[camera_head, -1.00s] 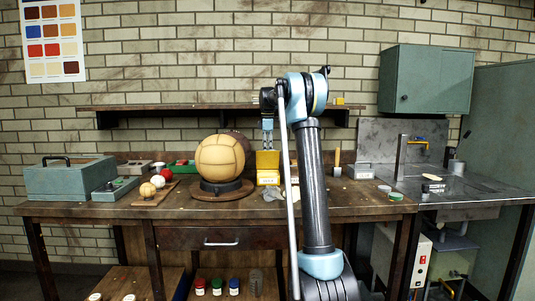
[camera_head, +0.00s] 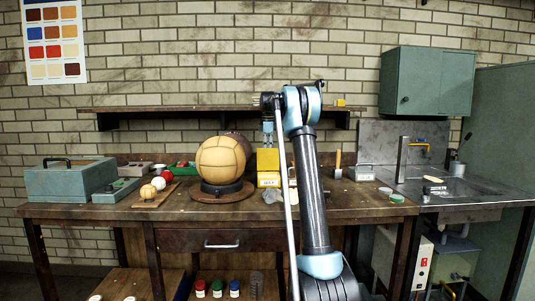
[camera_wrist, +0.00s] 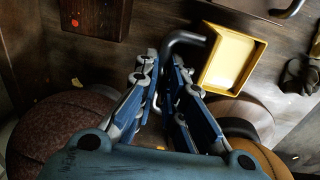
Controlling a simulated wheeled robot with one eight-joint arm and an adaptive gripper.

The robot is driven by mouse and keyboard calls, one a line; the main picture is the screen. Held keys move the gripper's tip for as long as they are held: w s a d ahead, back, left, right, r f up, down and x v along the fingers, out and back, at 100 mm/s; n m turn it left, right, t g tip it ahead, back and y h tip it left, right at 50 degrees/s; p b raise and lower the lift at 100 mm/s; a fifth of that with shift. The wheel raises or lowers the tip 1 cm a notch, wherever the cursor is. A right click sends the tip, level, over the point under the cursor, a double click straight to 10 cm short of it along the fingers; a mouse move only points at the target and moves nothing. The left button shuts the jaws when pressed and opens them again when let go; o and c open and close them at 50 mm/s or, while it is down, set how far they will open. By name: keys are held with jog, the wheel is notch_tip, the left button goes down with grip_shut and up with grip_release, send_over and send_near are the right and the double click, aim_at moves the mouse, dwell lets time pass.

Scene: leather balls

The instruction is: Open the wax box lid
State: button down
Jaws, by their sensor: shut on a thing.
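The yellow wax box (camera_head: 268,180) stands on the bench right of the big tan ball, its labelled front facing me. Its yellow lid (camera_head: 268,159) stands raised above the box, below my gripper (camera_head: 268,128). In the wrist view a yellow tray-like part with a pale inside (camera_wrist: 229,60) lies right of my gripper (camera_wrist: 168,65). I cannot tell whether it is the lid or the box. A bent grey metal handle (camera_wrist: 184,38) passes between my blue fingers, which are shut on it. My fingers partly hide the handle.
The tan ball (camera_head: 221,158) sits on a stand beside the box, with a dark brown ball (camera_wrist: 62,130) close by. A wall shelf (camera_head: 180,110) runs behind. Small tools and tins lie to the right. The bench front has some free room.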

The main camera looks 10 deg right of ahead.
jog(key=shift+r, duration=0.1)
jog(key=c, duration=1.7)
grip_release()
jog(key=shift+r, duration=0.15)
jog(key=r, duration=1.1)
jog(key=shift+s+r, duration=0.3)
